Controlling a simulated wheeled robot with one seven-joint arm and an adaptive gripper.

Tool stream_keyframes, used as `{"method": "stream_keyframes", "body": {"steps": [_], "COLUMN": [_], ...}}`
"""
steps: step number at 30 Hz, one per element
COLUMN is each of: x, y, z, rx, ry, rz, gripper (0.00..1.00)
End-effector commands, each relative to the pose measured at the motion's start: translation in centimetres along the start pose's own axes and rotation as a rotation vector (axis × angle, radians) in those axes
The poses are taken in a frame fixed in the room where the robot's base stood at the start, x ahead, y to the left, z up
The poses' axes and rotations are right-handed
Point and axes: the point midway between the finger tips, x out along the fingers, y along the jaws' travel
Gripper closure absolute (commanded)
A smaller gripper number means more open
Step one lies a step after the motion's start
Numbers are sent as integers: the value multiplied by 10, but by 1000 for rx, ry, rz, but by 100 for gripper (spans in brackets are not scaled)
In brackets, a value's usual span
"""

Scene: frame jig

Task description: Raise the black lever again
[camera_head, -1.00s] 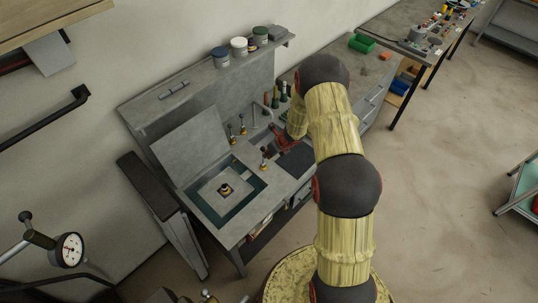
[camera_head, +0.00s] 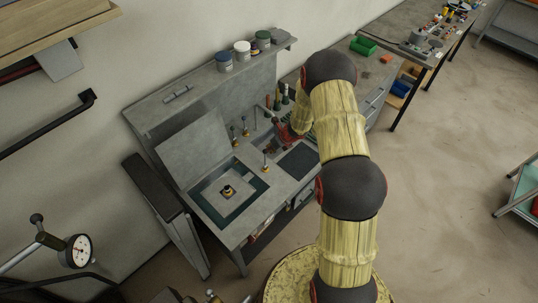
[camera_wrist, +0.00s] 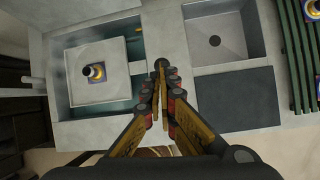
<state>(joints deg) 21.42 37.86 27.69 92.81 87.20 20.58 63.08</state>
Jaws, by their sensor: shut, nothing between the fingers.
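The black lever (camera_head: 266,160) looks like a thin stem with a dark top on a brass-coloured base, standing on the grey bench between the square recess and the dark mat. In the wrist view a dark round knob (camera_wrist: 160,64), which seems to be its top, shows just beyond my fingertips. My gripper (camera_head: 281,129) is shut and empty. In the head view it appears behind and to the right of the lever, with a gap between. In the wrist view my gripper (camera_wrist: 160,82) points toward the knob; I cannot tell whether they touch. The lever's stem and base are hidden there.
The square recess (camera_wrist: 65,100) on the left holds a grey block with a dark knob. A shallow basin (camera_wrist: 228,45) and a dark mat (camera_wrist: 237,97) lie on the right. Two similar upright stems (camera_head: 234,138) (camera_head: 246,128) stand farther back. A raised lid (camera_head: 205,140) stands behind the recess.

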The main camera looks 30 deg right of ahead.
Motion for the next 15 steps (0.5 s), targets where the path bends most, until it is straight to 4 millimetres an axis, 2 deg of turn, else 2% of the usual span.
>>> {"method": "stream_keyframes", "body": {"steps": [3,9,15], "x": [-22,-50,-59], "y": [2,3,2], "z": [-5,-4,-5], "rx": [4,3,3], "ry": [15,23,26], "rz": [6,9,10], "gripper": [100,100,100]}}
